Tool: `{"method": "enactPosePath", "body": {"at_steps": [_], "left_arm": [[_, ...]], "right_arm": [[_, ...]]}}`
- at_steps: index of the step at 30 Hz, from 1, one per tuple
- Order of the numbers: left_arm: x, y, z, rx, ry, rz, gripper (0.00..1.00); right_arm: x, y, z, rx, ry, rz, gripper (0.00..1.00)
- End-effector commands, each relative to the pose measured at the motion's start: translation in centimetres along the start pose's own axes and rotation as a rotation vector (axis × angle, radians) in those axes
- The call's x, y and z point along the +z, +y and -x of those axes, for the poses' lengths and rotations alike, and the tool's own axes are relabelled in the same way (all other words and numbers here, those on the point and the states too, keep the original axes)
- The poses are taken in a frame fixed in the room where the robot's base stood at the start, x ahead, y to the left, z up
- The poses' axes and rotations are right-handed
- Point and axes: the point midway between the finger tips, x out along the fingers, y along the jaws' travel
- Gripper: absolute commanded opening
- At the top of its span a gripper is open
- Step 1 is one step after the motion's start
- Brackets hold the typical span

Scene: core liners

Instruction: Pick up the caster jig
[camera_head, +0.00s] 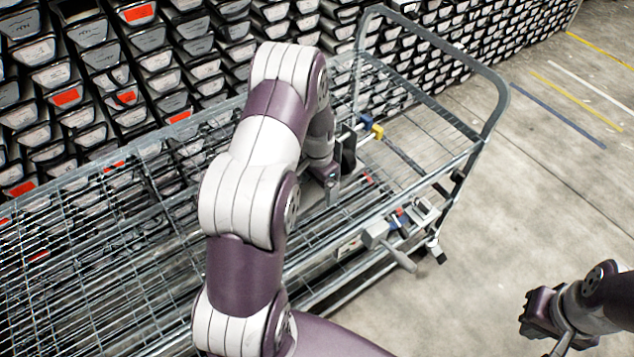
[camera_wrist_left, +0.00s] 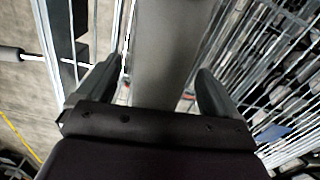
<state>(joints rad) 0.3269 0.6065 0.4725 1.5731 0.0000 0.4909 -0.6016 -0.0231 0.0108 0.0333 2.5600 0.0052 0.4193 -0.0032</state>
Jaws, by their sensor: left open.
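A grey, flat-faced piece (camera_wrist_left: 168,55), which I take to be the caster jig, lies between the two fingers of my left gripper (camera_wrist_left: 155,92) in the left wrist view. The fingers stand apart on either side of it, and I see no clear grip. In the head view my left gripper (camera_head: 338,175) is low over the wire cart, and my arm hides much of that spot. A grey piece (camera_head: 312,214) shows partly beside it. My right gripper (camera_head: 541,312) is at the lower right over the floor, away from the cart; its fingers are not clear.
The wire cart (camera_head: 130,285) has a raised tube handle (camera_head: 440,42) at its far end. A blue and yellow clamp-like part (camera_head: 371,126) is just beyond my left gripper. A grey tool with a handle (camera_head: 385,238) sits at the near edge. Stacked core trays (camera_head: 150,62) line the back.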

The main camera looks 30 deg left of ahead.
Motion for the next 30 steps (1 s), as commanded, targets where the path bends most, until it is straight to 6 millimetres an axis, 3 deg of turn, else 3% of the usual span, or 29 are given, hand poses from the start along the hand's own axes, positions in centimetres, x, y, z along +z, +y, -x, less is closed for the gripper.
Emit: {"method": "enactPosePath", "body": {"at_steps": [5, 13, 23, 30], "left_arm": [[0.0, 0.0, 0.0, -0.001, 0.001, 0.0, 0.94], [0.0, 0.0, 0.0, -0.001, 0.001, 0.0, 0.06], [-0.1, -0.1, 0.5, -0.003, 0.004, 0.0, 0.03], [-0.2, -0.1, 3.4, -0.005, 0.007, 0.0, 0.03]], "right_arm": [[0.0, 0.0, 0.0, 0.0, 0.0, 0.0, 0.0], [0.0, 0.0, 0.0, 0.0, 0.0, 0.0, 0.0], [0.0, 0.0, -0.1, 0.0, 0.0, 0.0, 0.0], [0.1, 0.0, -0.5, 0.0, 0.0, 0.0, 0.0]]}}
